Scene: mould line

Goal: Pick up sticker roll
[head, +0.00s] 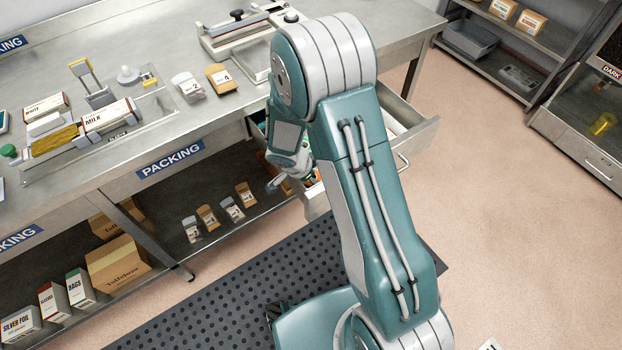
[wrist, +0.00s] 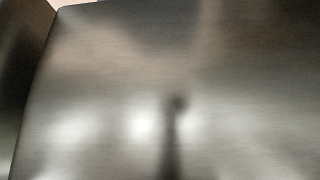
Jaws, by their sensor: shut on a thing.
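My gripper (head: 278,184) hangs beside the left end of an open metal drawer (head: 424,132) under the bench. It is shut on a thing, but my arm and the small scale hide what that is. A small patch of orange and green (head: 311,178) shows right by the gripper, and I cannot tell whether it is in the jaws or in the drawer. I cannot make out a sticker roll for certain. The wrist view shows only a blurred metal surface (wrist: 100,90) close up, with a dark reflection, and no fingers.
The bench (head: 200,140) carries a tray with boxes, two labelled pouches and a press (head: 235,30). A lower shelf (head: 170,215) holds cartons and pouches. The drawer handle (head: 403,163) sticks out at the right.

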